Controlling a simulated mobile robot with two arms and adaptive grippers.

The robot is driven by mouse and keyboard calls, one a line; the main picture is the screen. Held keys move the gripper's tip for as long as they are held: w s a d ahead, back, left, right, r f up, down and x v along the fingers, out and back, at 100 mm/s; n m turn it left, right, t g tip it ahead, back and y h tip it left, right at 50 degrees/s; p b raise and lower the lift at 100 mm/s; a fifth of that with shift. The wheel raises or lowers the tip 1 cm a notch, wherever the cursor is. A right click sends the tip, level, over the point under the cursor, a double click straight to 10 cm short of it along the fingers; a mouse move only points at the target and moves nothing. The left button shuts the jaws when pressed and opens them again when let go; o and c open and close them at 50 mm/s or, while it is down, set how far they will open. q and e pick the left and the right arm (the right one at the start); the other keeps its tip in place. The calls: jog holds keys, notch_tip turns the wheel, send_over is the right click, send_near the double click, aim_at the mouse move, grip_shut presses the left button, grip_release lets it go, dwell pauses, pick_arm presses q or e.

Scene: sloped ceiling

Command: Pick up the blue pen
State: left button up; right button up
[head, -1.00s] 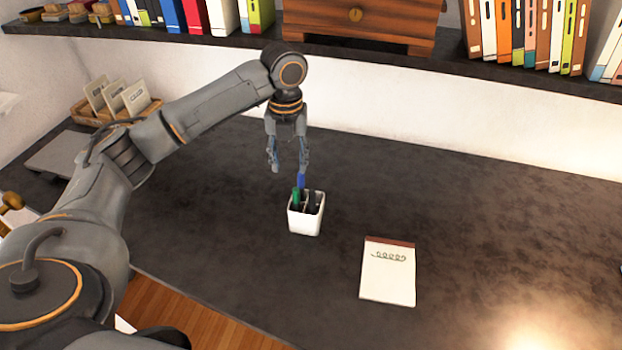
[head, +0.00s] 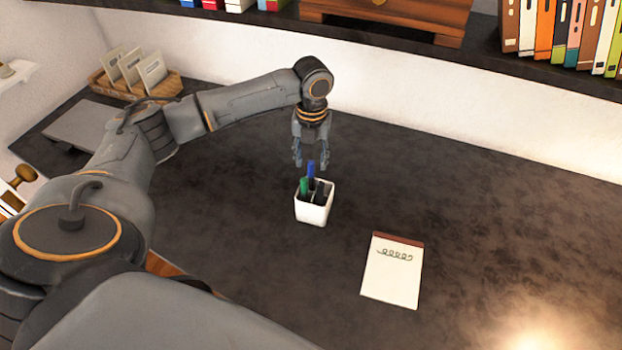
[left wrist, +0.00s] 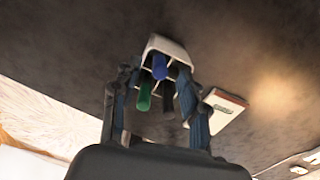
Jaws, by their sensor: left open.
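The blue pen (head: 311,172) stands upright in a white pen holder (head: 314,213) on the dark desk. It also shows in the left wrist view (left wrist: 159,66). A green pen (head: 303,187) and dark pens (head: 323,189) stand in the same holder. My left gripper (head: 311,166) points down just above the holder, open, with the blue pen's top near its fingertips. In the left wrist view the fingers (left wrist: 157,95) appear on either side of the pens. The blue pen's lower part is hidden in the holder. My right gripper is not in view.
A notepad (head: 393,272) lies to the right of the holder. A wooden card tray (head: 165,88) and a flat grey slab (head: 88,132) sit at the back left. A shelf (head: 400,45) with books runs along the wall. The right of the desk is clear.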

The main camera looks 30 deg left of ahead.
aim_at(311, 175)
pick_arm(q)
notch_tip(311, 175, down, 4)
jog(key=shift+s+r+p, duration=0.15)
jog(key=shift+r+p, duration=0.05)
jog(key=shift+p, duration=0.5)
jog(key=shift+f, duration=0.55)
jog(key=c, duration=0.9)
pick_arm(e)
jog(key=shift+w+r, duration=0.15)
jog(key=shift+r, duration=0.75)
